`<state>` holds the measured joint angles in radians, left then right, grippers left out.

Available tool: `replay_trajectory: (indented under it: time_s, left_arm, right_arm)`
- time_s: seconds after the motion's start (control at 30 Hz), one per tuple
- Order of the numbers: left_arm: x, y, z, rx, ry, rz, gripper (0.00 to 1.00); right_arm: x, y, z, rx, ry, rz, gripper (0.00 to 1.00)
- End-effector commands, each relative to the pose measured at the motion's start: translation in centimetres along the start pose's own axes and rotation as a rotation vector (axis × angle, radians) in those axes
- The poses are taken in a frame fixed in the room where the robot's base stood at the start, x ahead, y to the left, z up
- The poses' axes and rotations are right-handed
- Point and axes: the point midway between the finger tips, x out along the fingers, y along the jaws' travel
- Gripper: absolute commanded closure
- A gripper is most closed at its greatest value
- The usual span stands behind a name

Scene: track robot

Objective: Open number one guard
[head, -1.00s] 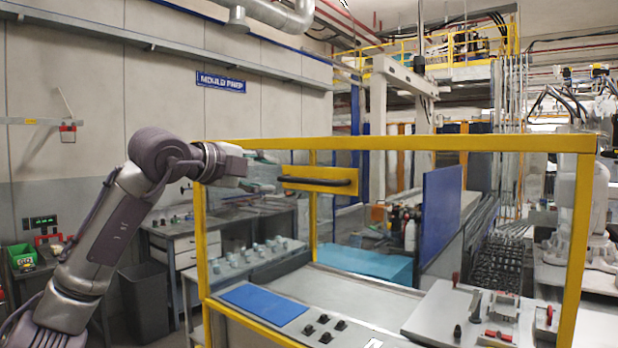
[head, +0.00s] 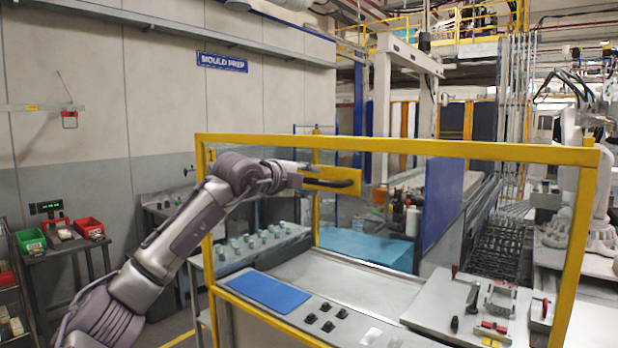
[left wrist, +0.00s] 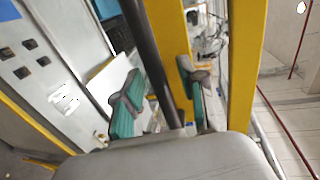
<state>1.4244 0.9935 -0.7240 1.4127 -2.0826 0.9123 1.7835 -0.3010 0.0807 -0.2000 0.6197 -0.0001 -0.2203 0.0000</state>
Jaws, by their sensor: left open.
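The number one guard (head: 400,146) is a yellow frame with a small "1" at its upper left corner in the head view. A dark bar handle (head: 335,184) sits on a yellow plate (head: 345,173) below the top rail. My left gripper (head: 300,176) is at the left end of this handle. In the left wrist view, the dark handle bar (left wrist: 152,55) runs between the two teal-padded fingers of my left gripper (left wrist: 160,98). The fingers are apart, with gaps to the bar. The fingertips are hard to make out in the head view. My right gripper is not in view.
Inside the frame are a blue pad (head: 268,292), black knobs (head: 320,318) and a bench with clamps (head: 490,305). A blue panel (head: 441,205) stands behind. A side table with red and green bins (head: 88,228) is at the left.

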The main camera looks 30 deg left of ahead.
Motion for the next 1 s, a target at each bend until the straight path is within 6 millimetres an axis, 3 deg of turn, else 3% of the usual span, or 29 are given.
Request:
replay_trajectory:
  time_s: [0.17, 0.43, 0.83, 1.0]
  left_arm:
    - [0.0, 0.1, 0.0, 0.0, 0.0, 0.001, 0.59]
    - [0.0, 0.1, 0.0, 0.0, 0.0, 0.001, 1.0]
    - [0.2, 0.3, 0.0, -0.001, 0.0, 0.003, 1.0]
    - [1.9, 1.9, 0.1, -0.002, 0.0, 0.01, 1.0]
  right_arm:
    - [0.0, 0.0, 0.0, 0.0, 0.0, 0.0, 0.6]
    - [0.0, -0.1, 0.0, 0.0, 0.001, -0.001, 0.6]
    - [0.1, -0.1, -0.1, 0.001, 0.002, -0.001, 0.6]
    - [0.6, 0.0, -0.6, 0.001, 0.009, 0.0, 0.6]
